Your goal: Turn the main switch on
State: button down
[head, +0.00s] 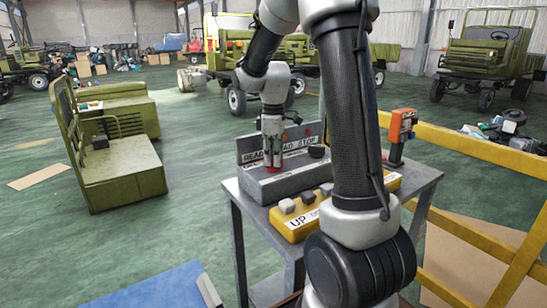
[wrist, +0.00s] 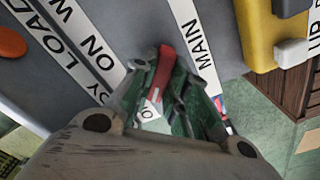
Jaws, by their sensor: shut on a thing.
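The main switch is a red lever (wrist: 163,72) on a grey control box (head: 290,184), beside a white "MAIN" label (wrist: 196,42) in the wrist view. My gripper (head: 272,162) points down over the left part of the box in the head view. In the wrist view its fingers (wrist: 168,105) are closed around the red lever. The lever's lower end is partly hidden between the fingers. An "ON" label strip (wrist: 85,38) lies on the other side of the lever. The exact lever position is hard to tell.
The box stands on a grey metal table (head: 408,184). In front of it is a yellow box (head: 292,222) with grey buttons and an "UP" label. An orange device (head: 400,130) stands at right. A yellow railing (head: 470,146) runs past the table.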

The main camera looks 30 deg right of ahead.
jog(key=shift+m, duration=0.3)
jog(key=m, duration=0.3)
jog(key=shift+m, duration=0.3)
jog(key=m, duration=0.4)
jog(key=shift+m, duration=0.3)
jog(key=m, duration=0.4)
jog(key=shift+m, duration=2.5)
jog(key=c, duration=1.4)
grip_release()
